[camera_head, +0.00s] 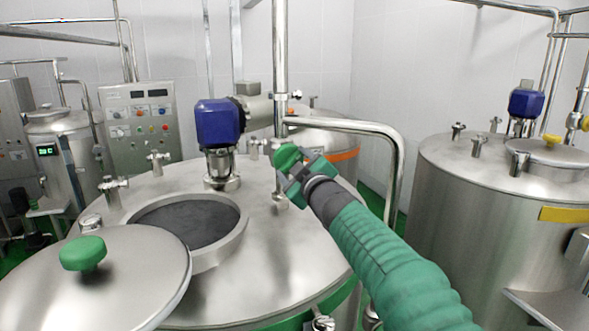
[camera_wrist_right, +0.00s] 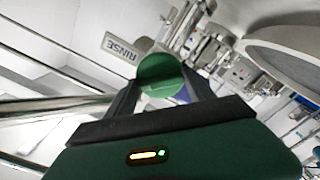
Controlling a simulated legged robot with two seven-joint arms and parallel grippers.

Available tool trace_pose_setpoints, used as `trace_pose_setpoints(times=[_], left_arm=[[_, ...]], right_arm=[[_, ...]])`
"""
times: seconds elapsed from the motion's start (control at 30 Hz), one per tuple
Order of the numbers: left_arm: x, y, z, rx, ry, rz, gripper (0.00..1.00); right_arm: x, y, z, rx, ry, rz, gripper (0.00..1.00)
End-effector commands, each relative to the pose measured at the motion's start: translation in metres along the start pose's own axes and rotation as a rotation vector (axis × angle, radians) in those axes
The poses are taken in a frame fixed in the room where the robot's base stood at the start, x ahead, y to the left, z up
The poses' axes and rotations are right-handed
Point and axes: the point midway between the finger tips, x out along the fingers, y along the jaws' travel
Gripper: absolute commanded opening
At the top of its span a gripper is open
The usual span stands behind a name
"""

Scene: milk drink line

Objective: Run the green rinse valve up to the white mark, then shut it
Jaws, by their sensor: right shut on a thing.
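The green rinse valve handle (camera_head: 287,157) is on the vertical steel pipe (camera_head: 280,70) above the tank in the head view. My right gripper (camera_head: 293,168) is shut on it, reaching in from the lower right. In the right wrist view the round green handle (camera_wrist_right: 161,76) sits between the two fingers of the right gripper (camera_wrist_right: 163,88). A plate reading RINSE (camera_wrist_right: 121,47) shows just behind it. I cannot make out the white mark in either view. My left gripper is not in view.
The tank (camera_head: 270,260) has an open round hatch (camera_head: 190,222), with its lid (camera_head: 120,290) swung to the lower left. A blue motor (camera_head: 219,123) stands left of the valve. A bent steel pipe (camera_head: 396,160) runs close to the right of my gripper. Another tank (camera_head: 460,200) stands right.

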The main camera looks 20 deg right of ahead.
Motion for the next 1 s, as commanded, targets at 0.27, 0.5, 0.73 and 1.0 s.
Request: trace_pose_setpoints(times=[0.27,0.5,0.73,1.0], left_arm=[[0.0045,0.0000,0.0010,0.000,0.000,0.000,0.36],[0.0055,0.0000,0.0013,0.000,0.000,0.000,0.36],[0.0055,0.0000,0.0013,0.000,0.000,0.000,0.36],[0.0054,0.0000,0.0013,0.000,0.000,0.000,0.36]], right_arm=[[-0.0004,0.0024,-0.0033,-0.144,0.007,0.005,0.21],[-0.0005,0.0026,-0.0037,-0.194,0.007,0.005,0.21],[-0.0004,0.0026,-0.0039,-0.200,0.007,0.004,0.21],[-0.0004,0.0021,-0.0037,-0.199,0.007,0.004,0.75]])
